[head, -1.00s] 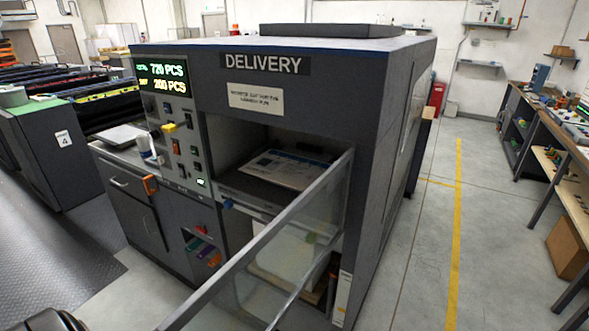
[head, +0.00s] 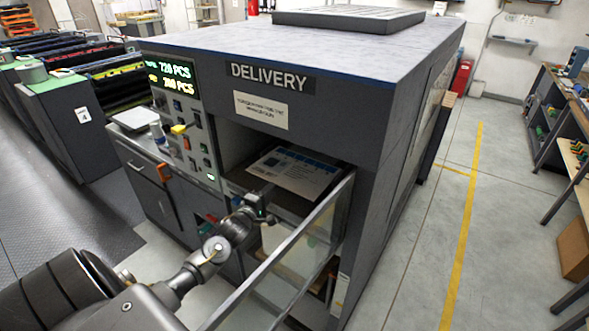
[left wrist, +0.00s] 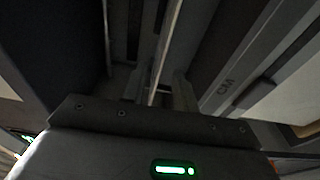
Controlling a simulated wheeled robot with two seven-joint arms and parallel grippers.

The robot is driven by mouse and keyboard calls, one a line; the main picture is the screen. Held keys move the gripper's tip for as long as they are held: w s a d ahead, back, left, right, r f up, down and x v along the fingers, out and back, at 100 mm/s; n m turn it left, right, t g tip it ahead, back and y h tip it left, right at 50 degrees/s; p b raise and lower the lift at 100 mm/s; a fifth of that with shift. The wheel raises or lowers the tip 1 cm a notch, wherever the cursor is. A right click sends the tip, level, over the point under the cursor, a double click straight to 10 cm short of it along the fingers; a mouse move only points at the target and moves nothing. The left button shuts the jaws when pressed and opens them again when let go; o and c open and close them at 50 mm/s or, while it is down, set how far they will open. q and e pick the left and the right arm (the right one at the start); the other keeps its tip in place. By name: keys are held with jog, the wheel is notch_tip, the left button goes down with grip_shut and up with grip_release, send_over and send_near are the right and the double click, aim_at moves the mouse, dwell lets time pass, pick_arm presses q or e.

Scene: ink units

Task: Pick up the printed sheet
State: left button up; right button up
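The printed sheet (head: 295,172) lies in the open bay of the delivery unit (head: 385,150), with a dark blue band and printing on top. My left gripper (head: 262,212) is at the bay's front, just in front of and below the sheet's near edge. In the left wrist view my left gripper (left wrist: 158,88) has its two fingers apart, with a thin pale edge running between them. I cannot tell whether that edge is the sheet. The sheet looks apart from the gripper. My right gripper is in neither view.
A clear guard panel (head: 290,255) in a metal frame stands open beside my left arm, close on its right. The control panel (head: 185,130) with lit counters is left of the bay. A side counter (head: 135,150) holds a white tray.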

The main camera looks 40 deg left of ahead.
aim_at(283, 178)
pick_arm(q)
jog(key=w, duration=0.4)
jog(key=shift+w+a+f, duration=0.1)
jog(key=shift+w+a, duration=0.2)
jog(key=shift+b, duration=0.3)
jog(key=w+b, duration=0.2)
jog(key=w+a+b, duration=0.1)
jog(key=w+b, duration=0.1)
jog(key=shift+w+f, duration=0.1)
jog(key=shift+f, duration=0.2)
jog(key=shift+w, duration=0.3)
jog(key=shift+w+r, duration=0.15)
jog(key=shift+r, duration=0.15)
grip_shut()
